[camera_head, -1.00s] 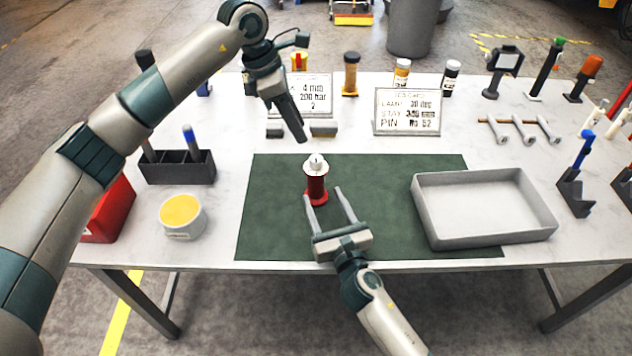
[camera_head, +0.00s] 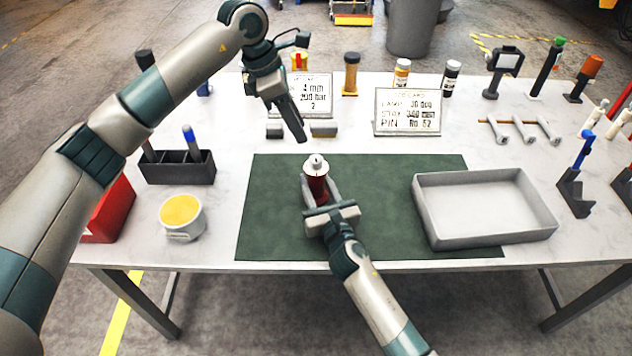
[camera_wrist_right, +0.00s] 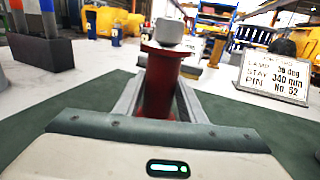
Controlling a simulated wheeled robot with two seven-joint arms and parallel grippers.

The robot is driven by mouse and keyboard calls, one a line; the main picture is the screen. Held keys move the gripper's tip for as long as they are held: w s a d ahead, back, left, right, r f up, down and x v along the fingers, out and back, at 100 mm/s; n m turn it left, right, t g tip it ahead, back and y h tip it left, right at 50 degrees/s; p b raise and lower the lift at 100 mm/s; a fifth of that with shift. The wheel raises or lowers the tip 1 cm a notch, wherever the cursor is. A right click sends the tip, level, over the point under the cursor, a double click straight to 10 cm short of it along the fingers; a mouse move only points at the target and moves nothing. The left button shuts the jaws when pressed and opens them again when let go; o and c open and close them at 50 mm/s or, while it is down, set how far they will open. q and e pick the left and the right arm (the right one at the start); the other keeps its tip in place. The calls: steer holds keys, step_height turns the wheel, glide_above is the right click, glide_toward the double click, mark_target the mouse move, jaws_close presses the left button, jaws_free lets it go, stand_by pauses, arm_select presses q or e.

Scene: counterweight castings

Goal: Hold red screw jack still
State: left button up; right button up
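The red screw jack (camera_head: 317,186) stands upright on the green mat (camera_head: 270,215), with a pale round top. It also shows in the right wrist view (camera_wrist_right: 160,88). My right gripper (camera_head: 318,188) is low at the mat, its two fingers on either side of the jack's red body. The fingers look apart, and any contact with the body is too small to make out. My left gripper (camera_head: 297,135) hangs above the table behind the jack, pointing down toward it. Its fingers show edge-on, so its opening is hidden.
A grey tray (camera_head: 480,240) stands at the mat's right. A white tub with a yellow top (camera_head: 182,215), a dark holder (camera_head: 178,170) and a red bin (camera_head: 112,212) stand at left. Two sign cards (camera_head: 408,112) stand behind.

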jaws_close()
arm_select(q)
steer(key=o, duration=0.3)
steer(key=s+d+f+n+h, duration=0.3)
steer(key=d+n, duration=0.2)
steer(key=d, duration=0.2)
steer(key=m+t+h, duration=0.5)
steer(key=m+t, duration=0.8)
steer(key=m, duration=2)
glide_toward(316, 162)
steer(key=w+d, duration=0.1)
steer(key=w, duration=0.2)
arm_select(e)
steer(key=shift+f, duration=0.1)
arm_select(q)
steer(key=shift+s+f, duration=0.1)
steer(key=shift+f, duration=0.4)
steer(key=shift+d, duration=0.15)
